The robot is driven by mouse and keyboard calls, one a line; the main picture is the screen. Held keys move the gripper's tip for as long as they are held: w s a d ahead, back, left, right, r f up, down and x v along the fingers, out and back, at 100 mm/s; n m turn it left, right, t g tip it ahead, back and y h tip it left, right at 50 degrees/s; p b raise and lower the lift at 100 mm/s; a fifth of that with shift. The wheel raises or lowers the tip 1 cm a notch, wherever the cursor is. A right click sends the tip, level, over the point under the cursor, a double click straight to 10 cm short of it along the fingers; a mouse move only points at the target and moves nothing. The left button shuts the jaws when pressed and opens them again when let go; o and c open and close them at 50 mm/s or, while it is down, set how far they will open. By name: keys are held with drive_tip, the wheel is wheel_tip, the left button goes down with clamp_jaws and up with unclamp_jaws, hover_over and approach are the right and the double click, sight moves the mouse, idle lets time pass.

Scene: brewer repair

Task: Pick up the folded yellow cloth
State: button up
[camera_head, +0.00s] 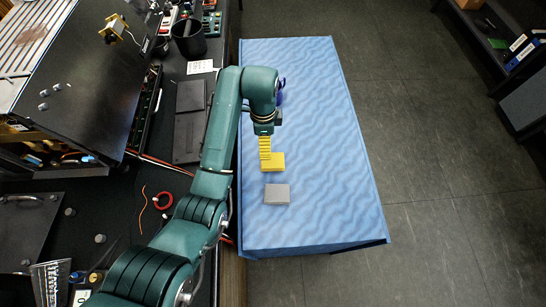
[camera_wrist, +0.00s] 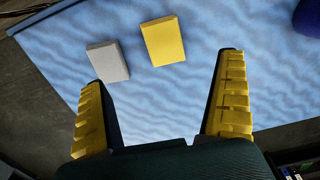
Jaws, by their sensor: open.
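The folded yellow cloth (camera_head: 276,162) lies flat on the blue-covered table (camera_head: 310,100), partly hidden by my gripper in the head view. In the wrist view the yellow cloth (camera_wrist: 163,41) shows as a flat block beyond the fingertips, with nothing between the fingers. My gripper (camera_head: 265,157) has yellow ribbed fingers. In the wrist view my gripper (camera_wrist: 162,70) is open and empty, its fingers wide apart. I cannot tell its exact height above the table.
A grey folded block (camera_head: 277,193) lies close beside the yellow cloth; it also shows in the wrist view (camera_wrist: 108,61). A dark blue object (camera_head: 282,88) stands farther up the table, partly behind my arm. A dark workbench (camera_head: 100,190) with tools and wires is at left. The table's right side is clear.

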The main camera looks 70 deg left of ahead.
drive_tip(key=b, duration=1)
hover_over(269, 161)
drive_tip(key=f, duration=1)
drive_tip(key=shift+s+f, duration=0.3)
drive_tip(key=shift+f, duration=0.1)
drive_tip(key=f, duration=0.1)
drive_tip(key=f+b, duration=0.1)
drive_tip(key=f, duration=0.1)
drive_tip(key=f+b, duration=0.1)
drive_tip(key=f, duration=0.1)
drive_tip(key=shift+w+f, duration=0.15)
drive_tip(key=shift+w, duration=0.15)
drive_tip(key=shift+c, duration=0.2)
drive_tip(key=c, duration=1)
wheel_tip(269, 161, up, 10)
drive_tip(key=p, duration=0.6)
drive_tip(key=shift+c, duration=0.2)
